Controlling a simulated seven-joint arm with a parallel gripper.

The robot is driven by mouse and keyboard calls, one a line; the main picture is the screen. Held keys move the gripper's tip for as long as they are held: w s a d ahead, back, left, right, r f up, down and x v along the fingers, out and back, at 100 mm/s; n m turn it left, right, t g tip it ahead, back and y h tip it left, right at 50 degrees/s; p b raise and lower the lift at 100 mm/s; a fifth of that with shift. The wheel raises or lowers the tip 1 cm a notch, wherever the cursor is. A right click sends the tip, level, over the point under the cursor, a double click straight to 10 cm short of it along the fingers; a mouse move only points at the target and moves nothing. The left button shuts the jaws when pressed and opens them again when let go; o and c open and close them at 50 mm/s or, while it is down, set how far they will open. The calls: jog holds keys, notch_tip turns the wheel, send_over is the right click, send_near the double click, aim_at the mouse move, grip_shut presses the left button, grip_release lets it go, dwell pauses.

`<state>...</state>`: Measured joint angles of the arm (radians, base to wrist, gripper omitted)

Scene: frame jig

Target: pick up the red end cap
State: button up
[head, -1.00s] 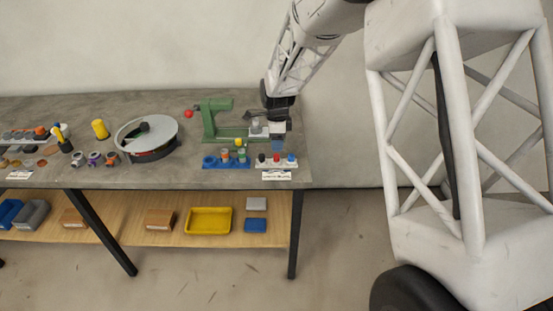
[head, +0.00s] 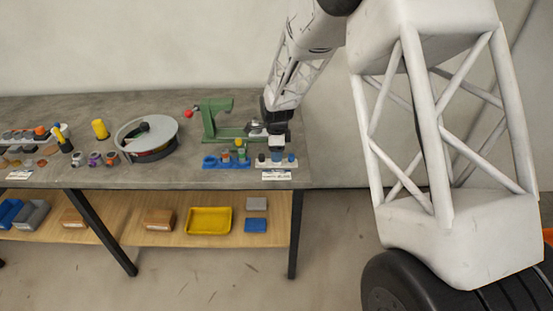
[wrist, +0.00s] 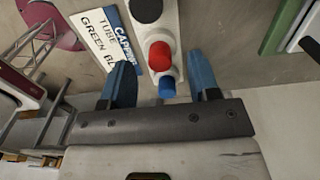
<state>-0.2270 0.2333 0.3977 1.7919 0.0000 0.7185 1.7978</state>
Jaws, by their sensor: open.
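The red end cap (wrist: 159,56) stands in a white holder (wrist: 152,28) in the wrist view, between a black cap (wrist: 146,10) and a blue cap (wrist: 167,87). My gripper (wrist: 160,64) is open, with one blue finger on each side of the line of caps. The red cap shows between the fingers, with visible gaps on both sides. In the head view my gripper (head: 277,147) is over the middle of the white holder (head: 263,165) and hides the red cap. The black and blue caps show on either side of it.
A printed card (wrist: 108,38) lies beside the holder. A blue holder (head: 226,162) with coloured parts stands to the left in the head view. A green frame (head: 216,118) stands behind on the workbench (head: 75,112). The bench's right edge is close by.

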jog(key=shift+f, duration=1.05)
jog(key=shift+c, duration=0.5)
jog(key=c, duration=0.9)
jog(key=shift+r, duration=0.15)
jog(key=shift+r, duration=0.45)
notch_tip(320, 180, up, 3)
jog(key=shift+s+f, duration=0.15)
jog(key=shift+f, duration=0.05)
jog(key=s+d, duration=0.1)
jog(key=s, duration=0.6)
jog(key=s+d+r, duration=0.1)
jog(key=s+d, duration=0.1)
jog(key=s, duration=0.6)
jog(key=shift+s+d+r, duration=0.15)
jog(key=shift+d, duration=0.1)
